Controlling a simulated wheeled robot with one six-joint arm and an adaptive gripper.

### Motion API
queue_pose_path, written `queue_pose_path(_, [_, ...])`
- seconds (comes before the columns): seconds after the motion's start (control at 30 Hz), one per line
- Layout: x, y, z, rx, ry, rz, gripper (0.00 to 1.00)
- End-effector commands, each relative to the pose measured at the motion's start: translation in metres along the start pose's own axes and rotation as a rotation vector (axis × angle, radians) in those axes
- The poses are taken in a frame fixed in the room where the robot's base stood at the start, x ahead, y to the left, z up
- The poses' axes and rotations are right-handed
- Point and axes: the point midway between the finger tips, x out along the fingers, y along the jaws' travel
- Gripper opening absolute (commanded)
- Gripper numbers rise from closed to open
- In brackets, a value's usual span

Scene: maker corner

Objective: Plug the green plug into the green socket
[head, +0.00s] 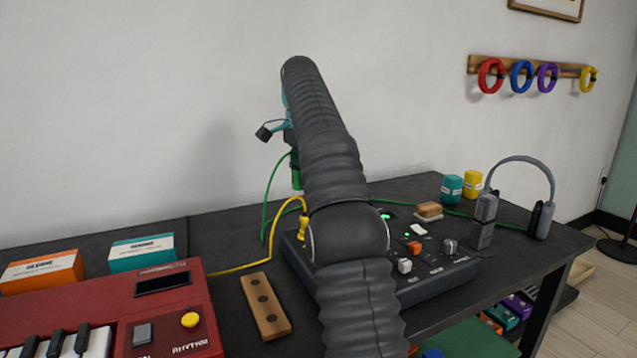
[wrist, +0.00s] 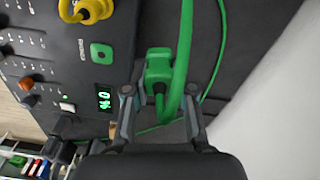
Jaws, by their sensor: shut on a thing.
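The green plug (head: 296,178) hangs above the dark control box in the head view, partly behind my arm. In the wrist view the green plug (wrist: 156,66) sits between the fingers of my gripper (wrist: 158,92), which is shut on it. Its green cable loops in front of the plug. The green socket (wrist: 101,53), a green square with a dark hole, is on the box's panel, left of the plug and apart from it. In the head view my arm hides the socket and most of my gripper.
A yellow plug (head: 303,224) stands in the control box (head: 430,283), close to the green socket in the wrist view. Its yellow cable (head: 245,265) runs left. A wooden block (head: 265,306), red keyboard (head: 165,325) and headphones on a stand (head: 485,215) are nearby.

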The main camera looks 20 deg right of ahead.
Motion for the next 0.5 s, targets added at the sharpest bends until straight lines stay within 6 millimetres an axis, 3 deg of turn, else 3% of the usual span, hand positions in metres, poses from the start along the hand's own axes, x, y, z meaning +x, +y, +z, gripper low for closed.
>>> queue_pose_path(0.27, [-0.001, -0.004, 0.011, -0.014, 0.000, 0.000, 0.00])
queue_pose_path(0.37, [-0.003, 0.007, 0.004, 0.017, -0.001, 0.001, 0.00])
queue_pose_path(0.5, [-0.005, 0.037, -0.011, 0.100, 0.000, 0.000, 0.00])
